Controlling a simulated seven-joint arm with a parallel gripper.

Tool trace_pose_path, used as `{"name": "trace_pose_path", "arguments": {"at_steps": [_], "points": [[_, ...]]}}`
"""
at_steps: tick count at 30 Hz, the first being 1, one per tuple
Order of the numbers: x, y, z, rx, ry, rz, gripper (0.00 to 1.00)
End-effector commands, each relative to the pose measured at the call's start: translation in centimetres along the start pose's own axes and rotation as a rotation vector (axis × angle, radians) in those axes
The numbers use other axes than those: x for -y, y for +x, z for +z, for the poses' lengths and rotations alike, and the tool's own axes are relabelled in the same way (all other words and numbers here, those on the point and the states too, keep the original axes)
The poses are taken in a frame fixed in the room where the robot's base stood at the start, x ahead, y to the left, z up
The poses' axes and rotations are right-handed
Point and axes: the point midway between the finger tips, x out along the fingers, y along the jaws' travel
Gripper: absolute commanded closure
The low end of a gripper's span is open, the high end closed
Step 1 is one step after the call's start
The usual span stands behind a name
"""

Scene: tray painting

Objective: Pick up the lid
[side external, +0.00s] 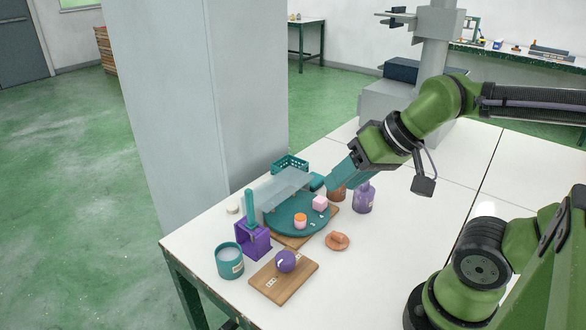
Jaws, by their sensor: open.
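A small round orange-brown piece (337,241) with a raised middle lies flat on the white table; it looks like the lid, but it is too small to be sure. My gripper (324,184) has teal fingers and is open. It reaches down from the right, behind and above this piece and apart from it. The fingertips are near a brown jar (337,194) and the back edge of a teal round tray (280,224). The fingers partly hide the brown jar, and I cannot tell whether they touch it.
A purple jar (363,199) stands right of the brown one. The tray bears a pink cube (320,203) and an orange cylinder (300,220).

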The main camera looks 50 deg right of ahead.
Motion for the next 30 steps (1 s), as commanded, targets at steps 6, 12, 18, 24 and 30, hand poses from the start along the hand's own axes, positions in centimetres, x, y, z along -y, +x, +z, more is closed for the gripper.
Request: {"name": "trace_pose_path", "arguments": {"at_steps": [6, 12, 18, 24, 30], "points": [[-1.5, 2.1, -0.8, 0.083, 0.041, 0.068, 0.56], [-5.2, 5.3, -3.0, 0.295, -0.042, 0.211, 0.56], [-9.0, 7.3, -4.6, 0.511, -0.203, 0.293, 0.56], [-9.7, 6.9, -4.9, 0.593, -0.337, 0.29, 0.56], [-10.9, 9.5, -3.1, 0.6, -0.343, 0.285, 0.56]]}}
